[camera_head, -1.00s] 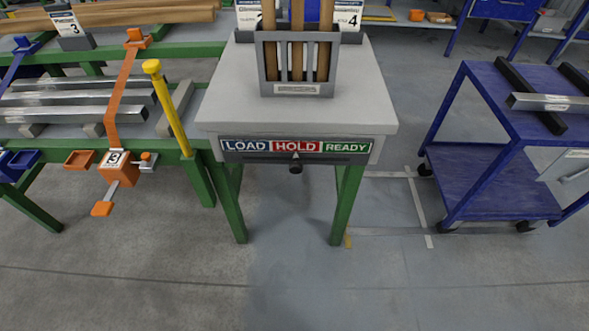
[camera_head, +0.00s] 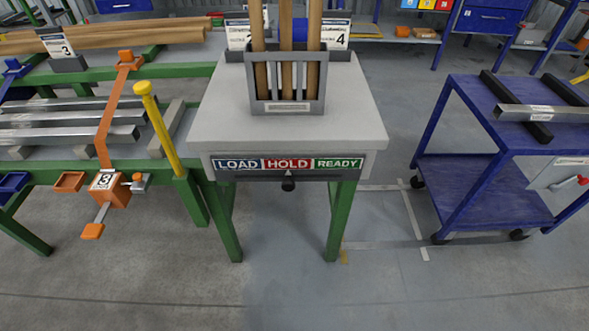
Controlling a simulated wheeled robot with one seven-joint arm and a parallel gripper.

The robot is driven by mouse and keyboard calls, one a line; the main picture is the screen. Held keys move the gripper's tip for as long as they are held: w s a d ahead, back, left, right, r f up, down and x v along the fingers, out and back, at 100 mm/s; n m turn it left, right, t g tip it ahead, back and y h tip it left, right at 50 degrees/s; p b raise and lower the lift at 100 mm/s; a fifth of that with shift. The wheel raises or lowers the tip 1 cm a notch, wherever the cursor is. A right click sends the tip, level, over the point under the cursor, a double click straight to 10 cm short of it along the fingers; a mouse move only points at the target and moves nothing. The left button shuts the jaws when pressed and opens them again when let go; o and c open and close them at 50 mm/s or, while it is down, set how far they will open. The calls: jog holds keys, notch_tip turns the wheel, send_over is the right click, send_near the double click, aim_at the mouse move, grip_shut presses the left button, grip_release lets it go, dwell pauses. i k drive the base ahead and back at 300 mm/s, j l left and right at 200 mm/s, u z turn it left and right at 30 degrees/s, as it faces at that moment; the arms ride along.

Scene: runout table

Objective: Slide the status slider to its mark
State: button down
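The status slider (camera_head: 288,184) is a small black knob under the label strip on the front of a grey-topped table with green legs. The strip reads LOAD (camera_head: 238,164) in blue, HOLD (camera_head: 288,164) in red and READY (camera_head: 339,164) in green, from left to right. The knob stands below HOLD. No separate mark apart from these labels can be made out. My gripper is not in view.
The table top (camera_head: 230,120) carries a grey holder (camera_head: 288,108) with upright wooden rods. A rack with metal bars and an orange clamp (camera_head: 108,188) stands at left. A blue cart (camera_head: 480,190) stands at right. The floor (camera_head: 300,290) in front is clear.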

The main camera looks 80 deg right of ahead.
aim_at(288, 185)
jog(key=z, duration=1.6)
jog(key=l+z, duration=0.35)
jog(key=i+l+z, duration=0.15)
jog(key=z, duration=0.2)
jog(key=i+l+z, duration=0.1)
jog(key=z, duration=0.25)
jog(key=k+u, duration=0.15)
jog(key=u, duration=0.35)
jog(key=k+u, duration=0.15)
jog(key=u, duration=0.3)
jog(key=k+j+u, duration=0.1)
jog(key=u, duration=0.4)
jog(key=k, duration=0.05)
